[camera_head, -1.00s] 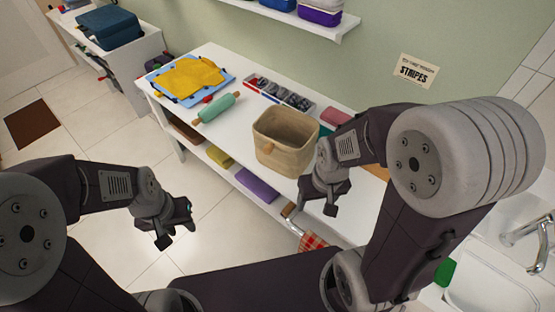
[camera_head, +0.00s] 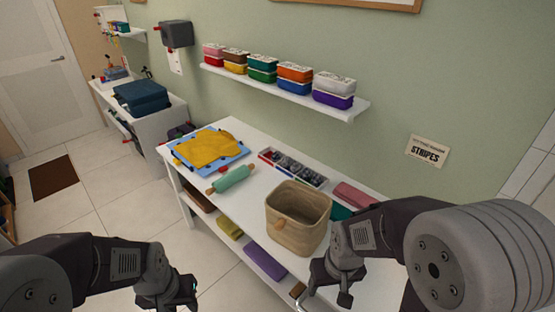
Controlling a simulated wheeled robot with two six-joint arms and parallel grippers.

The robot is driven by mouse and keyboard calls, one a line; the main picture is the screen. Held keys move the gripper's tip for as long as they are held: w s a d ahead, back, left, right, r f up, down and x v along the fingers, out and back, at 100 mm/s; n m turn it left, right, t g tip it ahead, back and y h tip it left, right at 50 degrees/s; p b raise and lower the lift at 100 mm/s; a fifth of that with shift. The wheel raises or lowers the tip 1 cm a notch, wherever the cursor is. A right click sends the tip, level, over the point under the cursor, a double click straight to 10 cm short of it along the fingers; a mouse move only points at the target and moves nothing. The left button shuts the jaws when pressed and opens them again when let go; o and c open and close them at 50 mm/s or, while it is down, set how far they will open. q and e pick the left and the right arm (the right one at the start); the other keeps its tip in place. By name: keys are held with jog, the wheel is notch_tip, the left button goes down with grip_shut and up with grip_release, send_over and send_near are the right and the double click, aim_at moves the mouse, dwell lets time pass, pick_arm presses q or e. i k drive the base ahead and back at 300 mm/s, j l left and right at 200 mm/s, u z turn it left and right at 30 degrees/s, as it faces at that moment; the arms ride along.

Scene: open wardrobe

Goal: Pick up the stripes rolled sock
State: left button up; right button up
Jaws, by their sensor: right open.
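I cannot make out a striped rolled sock for certain. A sectioned tray (camera_head: 320,183) on the white table holds several small dark items, too small to identify. A wall sign (camera_head: 427,151) reads STRIPES. A tan woven basket (camera_head: 297,215) stands on the table in front of the tray, and I cannot see its floor. My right gripper (camera_head: 323,297) is open and empty in front of the basket, near the table's front edge. My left gripper (camera_head: 168,302) is at the bottom edge, left of the table, apart from everything; its fingers look spread and empty.
On the white table (camera_head: 240,140) lie a yellow cloth (camera_head: 208,148) on a blue board and a green rolling pin (camera_head: 231,179). Folded cloths lie on the lower shelf. A wall shelf (camera_head: 290,95) holds several coloured boxes. Tiled floor (camera_head: 110,195) is free at left.

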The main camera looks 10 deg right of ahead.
aim_at(276, 155)
jog(key=i+j+z, duration=0.4)
jog(key=i+j, duration=1.85)
jog(key=i, duration=0.05)
